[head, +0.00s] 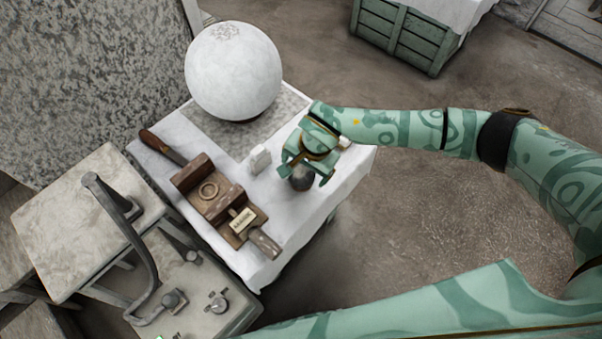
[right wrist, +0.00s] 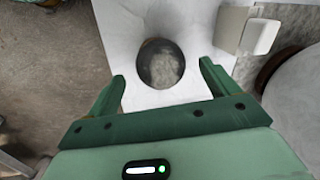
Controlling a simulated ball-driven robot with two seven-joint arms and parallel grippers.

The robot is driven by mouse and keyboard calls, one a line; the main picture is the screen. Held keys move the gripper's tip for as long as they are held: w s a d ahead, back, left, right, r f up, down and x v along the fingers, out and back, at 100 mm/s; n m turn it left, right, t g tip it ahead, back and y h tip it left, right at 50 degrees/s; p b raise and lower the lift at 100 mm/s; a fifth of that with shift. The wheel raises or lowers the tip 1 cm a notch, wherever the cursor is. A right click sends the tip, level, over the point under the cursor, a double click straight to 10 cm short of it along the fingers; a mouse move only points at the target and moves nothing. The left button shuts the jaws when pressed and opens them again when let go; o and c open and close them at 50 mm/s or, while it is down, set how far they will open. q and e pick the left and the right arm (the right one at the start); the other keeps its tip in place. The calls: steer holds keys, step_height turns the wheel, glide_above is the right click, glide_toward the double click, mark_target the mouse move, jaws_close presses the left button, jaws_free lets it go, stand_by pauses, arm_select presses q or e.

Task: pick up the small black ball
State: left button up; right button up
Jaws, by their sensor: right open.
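The small black ball (head: 302,178) sits on the white-covered table (head: 345,172) near its right edge. My right gripper (head: 305,174) is over it in the head view, with a finger to either side. In the right wrist view the dark ball (right wrist: 161,63) lies ahead of the open jaws (right wrist: 162,82), roughly centred between the two green fingertips. I cannot tell whether the fingers touch it; white cloth shows between them and the ball in the wrist view. My left gripper does not show in the head view.
A small white block (head: 260,160) stands just left of the ball. Wooden tools (head: 205,190) lie farther left. A large white plaster sphere (head: 233,72) stands at the back of the table. A grey stand with a metal pipe (head: 143,265) is at lower left.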

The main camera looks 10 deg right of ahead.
mark_target(303, 170)
steer(key=f, duration=0.2)
steer(key=f+b, duration=0.1)
steer(key=shift+w+a+f, duration=0.15)
steer(key=shift+a, duration=0.1)
steer(key=shift+r, duration=0.25)
steer(key=c, duration=1.4)
